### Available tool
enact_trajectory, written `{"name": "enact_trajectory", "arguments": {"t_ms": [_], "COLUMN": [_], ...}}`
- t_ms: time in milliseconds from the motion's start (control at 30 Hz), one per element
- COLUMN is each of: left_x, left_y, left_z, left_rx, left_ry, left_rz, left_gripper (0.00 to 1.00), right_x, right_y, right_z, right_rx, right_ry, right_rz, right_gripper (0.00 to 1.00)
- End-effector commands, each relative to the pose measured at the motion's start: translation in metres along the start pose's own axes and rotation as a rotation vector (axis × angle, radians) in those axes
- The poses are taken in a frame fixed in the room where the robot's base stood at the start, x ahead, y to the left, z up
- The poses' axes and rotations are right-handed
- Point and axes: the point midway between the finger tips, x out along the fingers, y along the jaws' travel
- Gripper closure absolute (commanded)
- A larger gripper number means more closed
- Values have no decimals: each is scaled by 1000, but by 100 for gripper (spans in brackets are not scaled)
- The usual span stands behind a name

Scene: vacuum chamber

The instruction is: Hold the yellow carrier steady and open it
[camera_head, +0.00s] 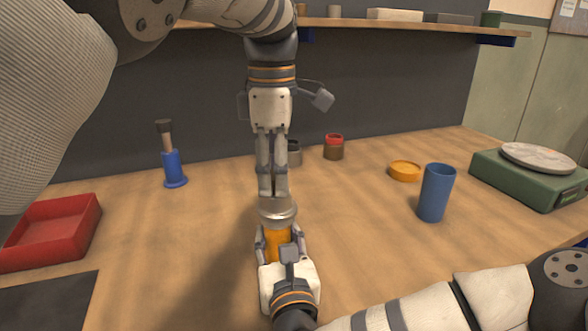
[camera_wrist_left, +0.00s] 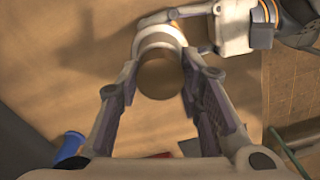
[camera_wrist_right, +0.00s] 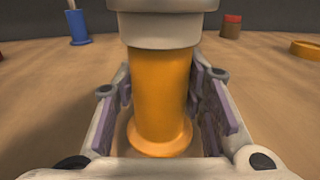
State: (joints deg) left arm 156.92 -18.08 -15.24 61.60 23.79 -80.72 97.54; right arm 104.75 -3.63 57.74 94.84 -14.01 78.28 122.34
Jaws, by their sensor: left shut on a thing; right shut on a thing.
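The yellow carrier (camera_head: 278,240) stands upright on the table, with a wide grey lid (camera_head: 277,210) on top. My right gripper (camera_head: 280,247) is shut on the carrier's yellow body, with a finger on each side. The right wrist view shows the yellow body (camera_wrist_right: 160,95) with its flared foot and the grey lid (camera_wrist_right: 165,28) above it. My left gripper (camera_head: 273,193) points straight down from above and is shut on the lid. In the left wrist view the lid (camera_wrist_left: 160,38) shows between the fingers. The inside of the carrier is hidden.
A blue cup (camera_head: 436,193), an orange ring-shaped dish (camera_head: 404,171) and a green scale (camera_head: 527,179) are at the right. A red-lidded jar (camera_head: 334,147) stands behind. A blue brush holder (camera_head: 172,168) and red tray (camera_head: 62,232) are at the left. A shelf (camera_head: 350,22) runs overhead.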

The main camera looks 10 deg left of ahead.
Motion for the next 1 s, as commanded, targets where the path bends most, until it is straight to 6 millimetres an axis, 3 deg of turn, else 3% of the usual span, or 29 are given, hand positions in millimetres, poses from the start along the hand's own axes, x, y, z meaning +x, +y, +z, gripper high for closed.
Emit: {"name": "enact_trajectory", "arguments": {"t_ms": [1000], "left_x": [-22], "left_y": [0], "left_z": [0], "left_rx": [2], "left_ry": [0], "left_rz": [-1], "left_gripper": [100], "right_x": [0], "right_y": [0], "right_z": [-1], "right_rx": [0], "right_ry": [3], "right_rz": [0], "right_gripper": [100]}}
